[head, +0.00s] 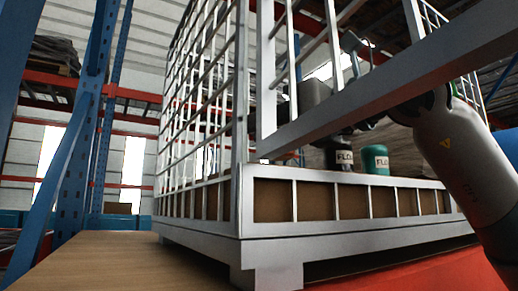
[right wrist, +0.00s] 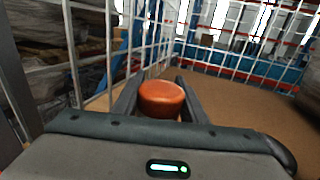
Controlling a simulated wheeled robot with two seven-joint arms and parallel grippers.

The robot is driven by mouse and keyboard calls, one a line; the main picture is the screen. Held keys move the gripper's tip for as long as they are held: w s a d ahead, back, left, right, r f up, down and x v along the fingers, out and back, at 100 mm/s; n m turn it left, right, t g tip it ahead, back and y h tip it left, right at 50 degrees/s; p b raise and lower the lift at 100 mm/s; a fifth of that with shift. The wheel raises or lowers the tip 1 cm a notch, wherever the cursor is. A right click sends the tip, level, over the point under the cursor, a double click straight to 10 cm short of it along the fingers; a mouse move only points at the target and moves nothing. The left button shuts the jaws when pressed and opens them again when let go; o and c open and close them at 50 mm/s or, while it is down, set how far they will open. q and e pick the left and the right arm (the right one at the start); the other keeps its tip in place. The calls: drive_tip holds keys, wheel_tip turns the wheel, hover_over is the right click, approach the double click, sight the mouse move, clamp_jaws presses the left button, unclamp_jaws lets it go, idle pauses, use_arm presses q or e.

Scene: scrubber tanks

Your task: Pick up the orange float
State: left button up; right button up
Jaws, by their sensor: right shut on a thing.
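The orange float (right wrist: 162,99), a short rounded orange-red piece, shows in the right wrist view. It sits between the two dark fingers of my right gripper (right wrist: 159,84), which is shut on it. The lower part of the float is hidden behind the gripper body. In the head view my right arm comes in from the right and reaches into a wire cage (head: 241,190). The float cannot be made out there. My left gripper is in neither view.
A green container (head: 376,160) with a label beginning "FLO" stands inside the cage, beside a dark labelled container (head: 339,161). The cage's grey bars and front rail surround my right arm. The brown cage floor (right wrist: 235,120) right of the float looks clear.

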drive_tip(key=d+r+b, duration=0.2)
drive_tip(key=d+r, duration=0.1)
drive_tip(key=shift+s, duration=0.4)
drive_tip(key=s+d+r+b, duration=0.2)
drive_tip(key=d+r, duration=0.3)
drive_tip(key=d, duration=0.3)
drive_tip(key=shift+d+r, duration=0.15)
drive_tip(key=shift+d, duration=0.05)
drive_tip(key=shift+w, duration=0.1)
